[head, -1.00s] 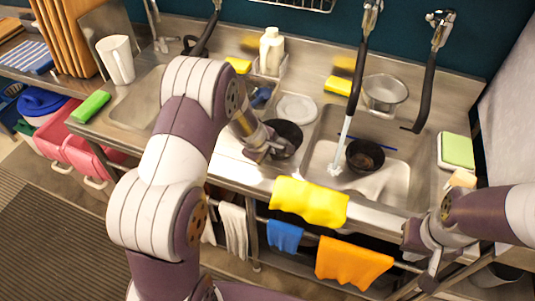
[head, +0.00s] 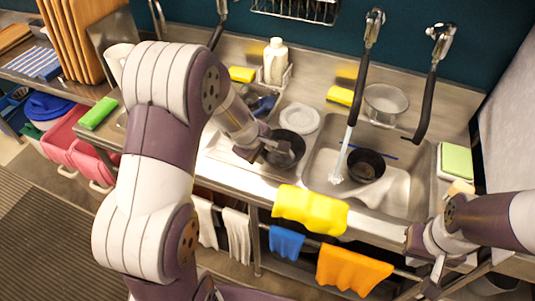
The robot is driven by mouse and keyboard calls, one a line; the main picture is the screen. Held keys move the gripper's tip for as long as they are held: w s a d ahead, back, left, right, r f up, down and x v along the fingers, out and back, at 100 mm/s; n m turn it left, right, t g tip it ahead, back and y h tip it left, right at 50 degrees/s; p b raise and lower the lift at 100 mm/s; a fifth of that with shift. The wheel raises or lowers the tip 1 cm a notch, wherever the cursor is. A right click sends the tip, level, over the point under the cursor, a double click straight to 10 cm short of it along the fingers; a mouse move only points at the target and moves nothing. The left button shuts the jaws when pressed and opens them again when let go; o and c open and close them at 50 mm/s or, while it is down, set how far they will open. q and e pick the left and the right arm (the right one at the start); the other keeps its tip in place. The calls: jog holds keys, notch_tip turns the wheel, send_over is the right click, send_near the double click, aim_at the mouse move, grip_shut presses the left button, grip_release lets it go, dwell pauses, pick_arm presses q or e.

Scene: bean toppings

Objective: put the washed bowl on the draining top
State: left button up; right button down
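A dark bowl (head: 289,150) is on the metal draining top (head: 226,147), just left of the sink basin. My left gripper (head: 274,149) is at the left rim of this bowl; I cannot tell whether its fingers are closed on the rim or apart. A second dark bowl (head: 366,166) sits in the sink basin (head: 404,182), to the right of the running water. My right gripper (head: 432,268) hangs at the front right, away from both bowls; its fingers are small and partly hidden.
A white plate (head: 299,118) lies behind the bowl on the draining top. A white bottle (head: 275,62) stands in a rack at the back. A metal strainer (head: 386,103) is behind the sink. A yellow cloth (head: 310,209) hangs over the front edge. Black-hosed taps (head: 361,85) rise behind the basin.

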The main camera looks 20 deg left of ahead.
pick_arm(q)
jog(key=s+d+r+m+g, duration=0.1)
jog(key=s+r+m, duration=0.1)
jog(key=s+m, duration=0.5)
jog(key=s+d+r+m+g+y, duration=0.1)
jog(key=s+r+m+g, duration=0.1)
jog(key=s+m, duration=0.5)
jog(key=s, duration=0.4)
jog(key=shift+s+d+r+m, duration=0.15)
jog(key=shift+d+r+m, duration=0.15)
jog(key=shift+m, duration=0.1)
jog(key=shift+f, duration=0.1)
